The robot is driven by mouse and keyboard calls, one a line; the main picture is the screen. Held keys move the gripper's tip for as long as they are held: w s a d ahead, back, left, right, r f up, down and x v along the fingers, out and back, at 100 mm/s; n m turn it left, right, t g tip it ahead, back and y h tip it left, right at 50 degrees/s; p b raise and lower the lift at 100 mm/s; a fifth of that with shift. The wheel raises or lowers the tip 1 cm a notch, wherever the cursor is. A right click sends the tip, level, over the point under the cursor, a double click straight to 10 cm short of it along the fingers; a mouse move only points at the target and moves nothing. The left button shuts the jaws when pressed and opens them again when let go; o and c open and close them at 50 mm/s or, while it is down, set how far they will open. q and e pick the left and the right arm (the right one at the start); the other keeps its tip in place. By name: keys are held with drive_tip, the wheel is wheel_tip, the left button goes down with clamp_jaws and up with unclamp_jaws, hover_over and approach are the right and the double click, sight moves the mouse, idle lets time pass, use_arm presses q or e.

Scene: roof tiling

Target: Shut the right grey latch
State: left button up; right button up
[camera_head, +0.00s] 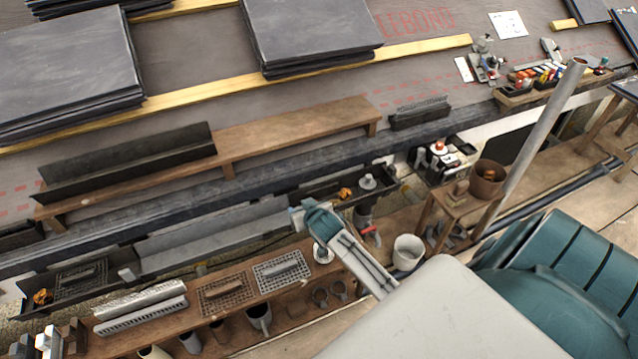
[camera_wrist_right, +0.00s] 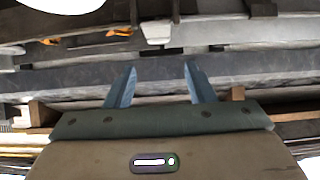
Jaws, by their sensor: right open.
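My right gripper (camera_head: 300,213) reaches in from the lower right and is at the gutter, by the right end of the pale grey gutter section (camera_head: 215,243). In the right wrist view its two blue fingers (camera_wrist_right: 158,84) are apart with nothing between them. A light grey block (camera_wrist_right: 156,32), which may be the right grey latch, shows beyond the fingertips, apart from them. In the head view my gripper covers that joint, so I cannot tell how the latch stands. Another small grey piece (camera_head: 128,273) sits at the section's left end. My left gripper is not in view.
Dark gutter (camera_head: 75,278) continues left; the right run holds an orange clump (camera_head: 345,193) and a pale round piece (camera_head: 367,182). A wooden bench (camera_head: 180,310) with mesh grids stands in front. A white bucket (camera_head: 408,252) is right of my gripper.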

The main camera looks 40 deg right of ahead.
drive_tip(key=s+r+b, duration=0.1)
drive_tip(key=s, duration=0.2)
drive_tip(key=s+a+r+t+b, duration=0.1)
drive_tip(key=s, duration=0.2)
drive_tip(key=s+a+r+t+b, duration=0.1)
drive_tip(key=s, duration=0.2)
drive_tip(key=shift+s+a+r+b, duration=0.15)
drive_tip(key=shift+r+b, duration=0.05)
drive_tip(key=shift+b, duration=0.2)
drive_tip(key=shift+v, duration=0.8)
